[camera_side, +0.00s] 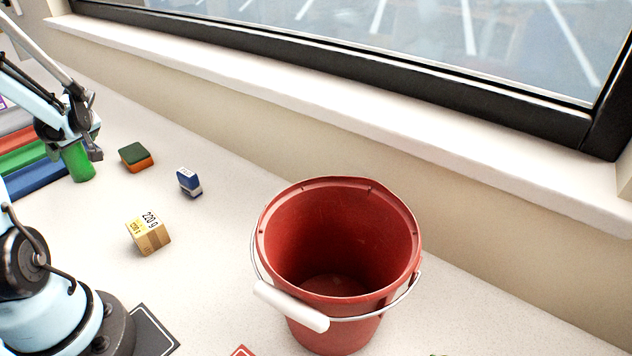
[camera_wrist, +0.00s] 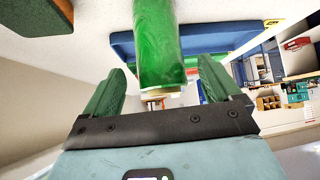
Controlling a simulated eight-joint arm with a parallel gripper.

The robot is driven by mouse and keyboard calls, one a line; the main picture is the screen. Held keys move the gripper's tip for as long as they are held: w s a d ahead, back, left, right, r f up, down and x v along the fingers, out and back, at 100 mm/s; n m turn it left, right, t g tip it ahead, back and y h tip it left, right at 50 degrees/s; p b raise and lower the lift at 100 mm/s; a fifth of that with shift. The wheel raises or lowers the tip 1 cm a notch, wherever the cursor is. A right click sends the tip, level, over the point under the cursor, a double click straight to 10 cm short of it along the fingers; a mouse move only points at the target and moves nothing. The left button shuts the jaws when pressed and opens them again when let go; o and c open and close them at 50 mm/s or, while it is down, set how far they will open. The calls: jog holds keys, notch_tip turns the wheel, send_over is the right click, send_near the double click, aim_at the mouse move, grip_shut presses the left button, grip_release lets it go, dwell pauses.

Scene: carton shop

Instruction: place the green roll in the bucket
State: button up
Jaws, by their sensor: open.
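The green roll (camera_side: 78,163) stands upright on the table at the left of the side view, directly under my gripper (camera_side: 82,145). In the wrist view the green roll (camera_wrist: 158,45) lies between the lines of the two green fingers of my gripper (camera_wrist: 161,68). The fingers are apart, with a gap on each side of the roll, and hold nothing. The red bucket (camera_side: 285,250) stands at the centre right of the side view, upright with its mouth open. Its inside looks empty, and its white handle grip hangs at the front left of the rim.
Between roll and bucket are a green-and-orange block (camera_side: 137,157), a small blue-and-white box (camera_side: 189,182) and a small cardboard box (camera_side: 149,235). Blue, green and red bars (camera_side: 38,178) lie left of the roll. A wall with a window sill (camera_side: 300,108) runs behind.

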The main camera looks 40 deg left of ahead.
jog(key=shift+x, duration=2.25)
jog(key=c, duration=1.3)
jog(key=shift+c, duration=0.2)
